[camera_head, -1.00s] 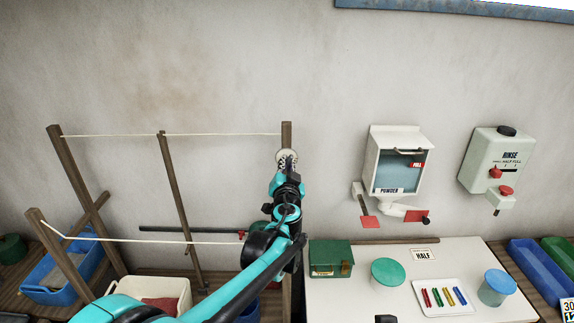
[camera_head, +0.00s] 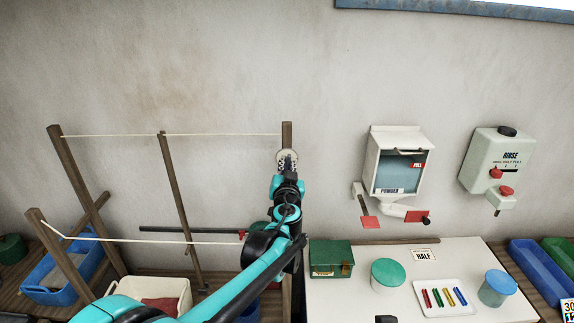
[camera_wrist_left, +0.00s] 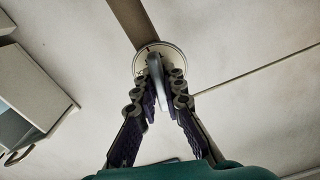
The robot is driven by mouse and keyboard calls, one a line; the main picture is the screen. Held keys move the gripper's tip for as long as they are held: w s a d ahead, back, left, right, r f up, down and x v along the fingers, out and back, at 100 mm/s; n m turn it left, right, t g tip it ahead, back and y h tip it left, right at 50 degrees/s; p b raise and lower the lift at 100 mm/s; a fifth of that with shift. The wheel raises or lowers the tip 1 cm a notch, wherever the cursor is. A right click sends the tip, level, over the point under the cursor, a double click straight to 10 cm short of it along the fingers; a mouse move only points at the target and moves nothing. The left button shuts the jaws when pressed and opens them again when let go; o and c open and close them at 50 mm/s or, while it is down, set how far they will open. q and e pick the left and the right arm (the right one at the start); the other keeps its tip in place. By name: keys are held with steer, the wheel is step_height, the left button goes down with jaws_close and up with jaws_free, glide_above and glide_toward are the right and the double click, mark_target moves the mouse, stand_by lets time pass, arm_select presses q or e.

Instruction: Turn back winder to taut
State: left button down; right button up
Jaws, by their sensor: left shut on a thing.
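The back winder (camera_head: 287,157) is a pale round disc on the wooden post (camera_head: 287,132) at the back right of the drying frame. In the left wrist view the winder (camera_wrist_left: 174,51) has a flat upright grip at its middle. My left gripper (camera_wrist_left: 157,83) is shut on that grip, a finger on each side. In the head view my left gripper (camera_head: 287,170) hides the lower part of the winder. The back line (camera_head: 220,134) runs to this post and looks almost straight. My right gripper does not show.
A front line (camera_head: 160,241) crosses lower down. A powder dispenser (camera_head: 398,165) and a rinse dispenser (camera_head: 495,165) hang on the wall to the right. The white table (camera_head: 340,295) below holds a green box (camera_head: 330,262), lidded tubs and a tray of pegs (camera_head: 443,310).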

arm_select(q)
steer(key=c, duration=1.6)
jaws_free()
steer(key=shift+s, duration=0.1)
steer(key=s, duration=1.2)
steer(key=o, duration=0.8)
steer(key=shift+w+a+f, duration=0.1)
steer(key=shift+a, duration=0.15)
steer(key=shift+o, duration=1.4)
steer(key=s+a+f+m+g+y+p, duration=0.1)
steer(key=a+f+m+y, duration=0.1)
steer(key=a, duration=0.5)
steer(key=shift+a+f+m+g+y, duration=0.3)
steer(key=shift+f+m+g, duration=0.1)
steer(key=shift+m, duration=0.3)
steer(key=w+d+r+m+h+p, duration=0.1)
steer(key=w+d+m+p, duration=0.1)
steer(key=w+m+p, duration=0.1)
steer(key=w+d+r+m+t+p, duration=0.1)
steer(key=w+d+m+p, duration=0.2)
steer(key=w+m, duration=0.2)
steer(key=w+d+r+m+h+p, duration=0.1)
steer(key=w+d+m+p, duration=0.2)
steer(key=w+m+p, duration=0.1)
steer(key=shift+w+m+t+h, duration=0.3)
steer(key=shift+w+m+t, duration=0.15)
steer(key=shift+m, duration=0.85)
